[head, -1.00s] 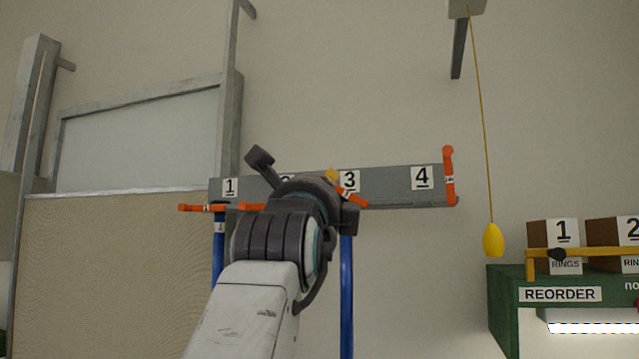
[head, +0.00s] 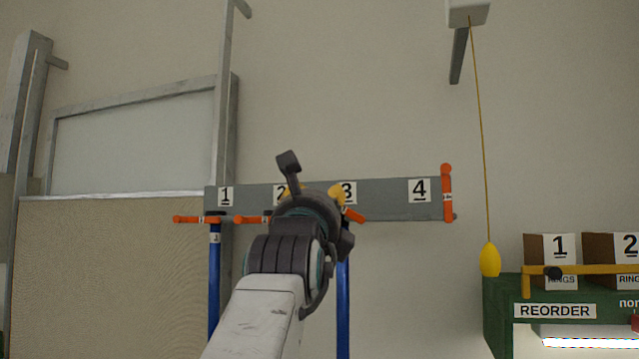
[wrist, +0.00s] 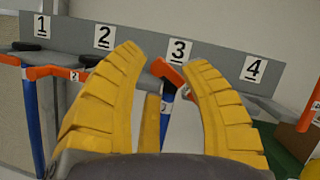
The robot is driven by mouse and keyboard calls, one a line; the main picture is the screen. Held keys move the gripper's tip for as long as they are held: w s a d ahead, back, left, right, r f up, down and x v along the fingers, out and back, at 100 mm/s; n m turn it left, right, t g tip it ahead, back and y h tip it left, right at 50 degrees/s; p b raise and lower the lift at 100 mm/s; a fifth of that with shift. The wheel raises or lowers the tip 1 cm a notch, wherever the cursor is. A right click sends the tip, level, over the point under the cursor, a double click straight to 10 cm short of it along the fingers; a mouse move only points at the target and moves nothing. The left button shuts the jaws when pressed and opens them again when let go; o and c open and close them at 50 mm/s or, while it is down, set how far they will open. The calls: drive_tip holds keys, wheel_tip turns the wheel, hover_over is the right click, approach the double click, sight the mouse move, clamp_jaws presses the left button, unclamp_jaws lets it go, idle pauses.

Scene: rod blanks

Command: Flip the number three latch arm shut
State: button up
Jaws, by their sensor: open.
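The number three latch arm (head: 354,214) is an orange bar set at a slant below the "3" label on the grey rail (head: 385,200). In the wrist view the latch arm (wrist: 168,73) shows between my yellow fingertips, close to the right one; I cannot tell whether they touch. My gripper (wrist: 165,60) is open and empty, facing the rail. In the head view my gripper (head: 314,193) is mostly hidden behind my wrist, which also covers part of the rail and the latch arm.
Latch arms one (head: 190,219) and two (head: 250,220) lie level; latch arm four (head: 447,192) stands upright. Blue rods (head: 214,280) hang below the rail. A yellow pull (head: 490,259) hangs on a cord at right, near a green reorder stand (head: 500,325).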

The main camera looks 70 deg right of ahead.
drive_tip(key=shift+p+x, duration=0.7)
drive_tip(key=shift+x, duration=0.75)
drive_tip(key=shift+o, duration=0.2)
clamp_jaws()
